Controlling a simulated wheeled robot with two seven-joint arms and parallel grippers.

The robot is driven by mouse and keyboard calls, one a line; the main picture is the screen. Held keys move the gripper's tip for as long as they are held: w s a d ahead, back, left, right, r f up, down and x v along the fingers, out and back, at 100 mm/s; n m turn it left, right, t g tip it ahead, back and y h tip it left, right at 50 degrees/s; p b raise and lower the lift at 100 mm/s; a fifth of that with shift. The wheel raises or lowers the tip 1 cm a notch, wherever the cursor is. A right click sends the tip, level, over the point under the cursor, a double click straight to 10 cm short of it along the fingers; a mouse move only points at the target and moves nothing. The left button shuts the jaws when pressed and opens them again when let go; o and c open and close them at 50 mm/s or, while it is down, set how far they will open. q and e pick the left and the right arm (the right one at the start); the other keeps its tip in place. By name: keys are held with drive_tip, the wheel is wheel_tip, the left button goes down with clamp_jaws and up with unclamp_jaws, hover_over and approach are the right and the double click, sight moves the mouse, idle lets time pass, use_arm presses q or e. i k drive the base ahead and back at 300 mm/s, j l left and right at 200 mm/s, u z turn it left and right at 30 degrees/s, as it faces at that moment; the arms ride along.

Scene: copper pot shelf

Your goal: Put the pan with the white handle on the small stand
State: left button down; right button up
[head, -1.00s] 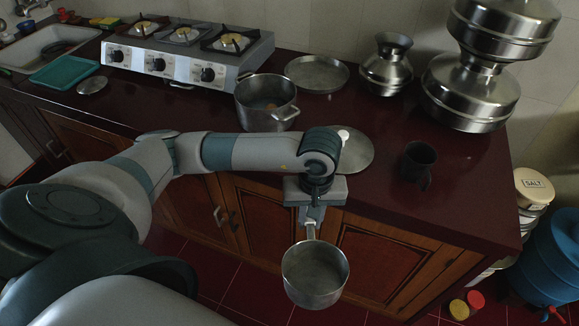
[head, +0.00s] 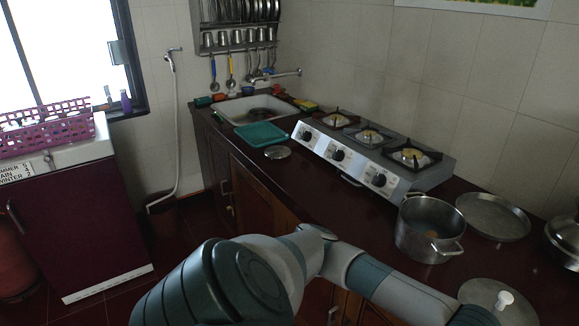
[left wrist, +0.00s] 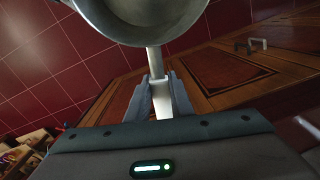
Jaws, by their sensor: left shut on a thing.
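The metal pan (left wrist: 140,14) shows at the top of the left wrist view, cut off by the frame edge. Its white handle (left wrist: 161,98) runs down between the fingers of my left gripper (left wrist: 162,78), which is shut on it. The pan is held clear of the cabinet fronts, with floor tiles behind it. In the head view only my left arm shows; the gripper and pan are out of frame. I cannot tell for sure which thing is the small stand. My right gripper is in neither view.
A low maroon cabinet (head: 84,222) with a white top bears a purple basket (head: 48,130) at the left. The dark red counter (head: 330,205) holds a sink, a teal tray (head: 260,134), a stove (head: 365,155), and a steel pot (head: 428,228). Floor shows between cabinet and counter.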

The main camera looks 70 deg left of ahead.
sight(278, 153)
drive_tip(key=j+u, duration=0.15)
drive_tip(key=j, duration=0.25)
drive_tip(key=j+u, duration=0.15)
drive_tip(key=j, duration=0.25)
drive_tip(key=i+j+u, duration=0.15)
drive_tip(key=j, duration=0.25)
drive_tip(key=j+u, duration=0.15)
drive_tip(key=j, duration=0.25)
drive_tip(key=i+j+u, duration=0.2)
drive_tip(key=j, duration=0.15)
drive_tip(key=i+j+u, duration=0.15)
drive_tip(key=j, duration=0.2)
drive_tip(key=i+j+u, duration=0.15)
drive_tip(key=j, duration=0.2)
drive_tip(key=k+j, duration=0.05)
